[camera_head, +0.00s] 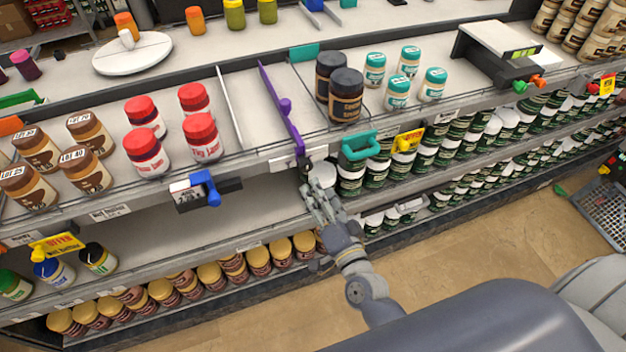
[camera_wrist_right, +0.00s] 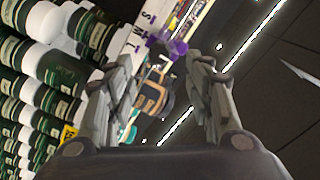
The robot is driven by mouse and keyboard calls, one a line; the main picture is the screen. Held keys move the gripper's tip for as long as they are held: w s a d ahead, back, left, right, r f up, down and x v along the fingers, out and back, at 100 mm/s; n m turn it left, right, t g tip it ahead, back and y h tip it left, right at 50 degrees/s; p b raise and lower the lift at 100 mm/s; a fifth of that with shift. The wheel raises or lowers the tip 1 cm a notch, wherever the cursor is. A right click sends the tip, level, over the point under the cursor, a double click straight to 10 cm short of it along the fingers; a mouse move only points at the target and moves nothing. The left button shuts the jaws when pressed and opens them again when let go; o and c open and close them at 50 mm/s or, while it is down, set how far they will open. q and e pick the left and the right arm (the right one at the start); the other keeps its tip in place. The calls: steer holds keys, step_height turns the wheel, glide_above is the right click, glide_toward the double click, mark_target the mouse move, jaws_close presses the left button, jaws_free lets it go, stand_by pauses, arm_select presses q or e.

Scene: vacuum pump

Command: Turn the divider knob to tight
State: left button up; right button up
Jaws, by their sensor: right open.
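The purple divider (camera_head: 283,108) runs front to back across the upper shelf, between the red-lidded jars and the dark jars. Its front end meets a white label strip (camera_head: 284,164) at the shelf edge. My right gripper (camera_head: 316,192) is just below and in front of that end. In the right wrist view, the purple knob (camera_wrist_right: 178,47) appears ahead, between the open fingers of my right gripper (camera_wrist_right: 163,66). The fingers look apart from it. The letters S, M and T show on the white strip beside it (camera_wrist_right: 143,45). The knob's exact setting is unclear. My left gripper is out of view.
A teal clip (camera_head: 359,148) hangs on the shelf edge just right of my right gripper. A blue clip (camera_head: 204,188) is to the left. Two dark jars (camera_head: 346,96) stand right of the divider. Green jars (camera_head: 378,170) fill the shelf below.

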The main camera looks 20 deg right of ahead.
steer(key=shift+s, duration=1.3)
